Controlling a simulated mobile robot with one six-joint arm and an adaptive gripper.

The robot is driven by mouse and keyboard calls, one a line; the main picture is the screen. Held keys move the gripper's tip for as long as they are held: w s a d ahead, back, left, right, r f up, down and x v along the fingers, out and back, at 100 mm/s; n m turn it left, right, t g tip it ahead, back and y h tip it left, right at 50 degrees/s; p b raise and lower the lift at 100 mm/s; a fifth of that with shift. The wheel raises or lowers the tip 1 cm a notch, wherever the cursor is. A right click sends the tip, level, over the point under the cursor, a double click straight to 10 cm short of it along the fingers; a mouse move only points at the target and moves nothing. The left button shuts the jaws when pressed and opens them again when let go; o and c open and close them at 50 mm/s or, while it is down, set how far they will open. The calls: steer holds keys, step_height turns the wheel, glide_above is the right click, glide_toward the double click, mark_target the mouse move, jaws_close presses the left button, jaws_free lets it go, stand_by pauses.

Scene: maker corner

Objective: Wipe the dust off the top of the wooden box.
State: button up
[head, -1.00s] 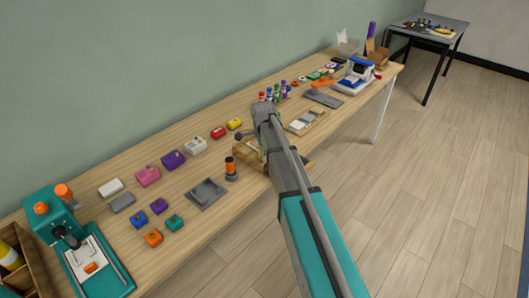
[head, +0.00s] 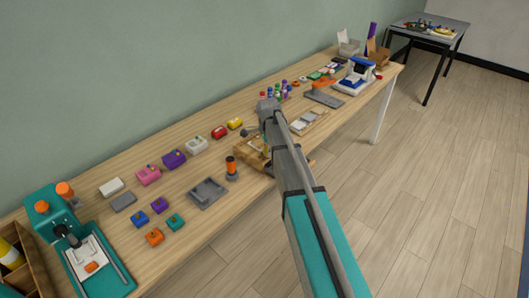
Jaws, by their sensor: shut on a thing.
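The wooden box (head: 249,158) sits near the front edge of the long bench, around its middle in the head view. My arm crosses in front of it, so much of its top and right part is hidden, and I cannot make out dust. My gripper (head: 265,139) is just above or at the box, mostly hidden behind my own wrist and forearm. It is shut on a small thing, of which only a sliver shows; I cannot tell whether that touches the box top.
An orange-and-black cylinder (head: 231,167) stands close left of the box, with a grey tray (head: 207,193) farther left. Small coloured blocks line the bench (head: 190,230). Several small bottles (head: 283,89) stand behind my wrist.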

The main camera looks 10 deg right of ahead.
steer(key=shift+w+d, duration=0.5)
steer(key=shift+w+d, duration=0.5)
steer(key=shift+d, duration=0.25)
steer(key=shift+w+d, duration=0.5)
steer(key=shift+d, duration=0.2)
steer(key=shift+w+d, duration=0.1)
steer(key=shift+w+d, duration=1.05)
steer(key=shift+d, duration=0.25)
steer(key=shift+r+p, duration=3)
steer(key=shift+p, duration=0.05)
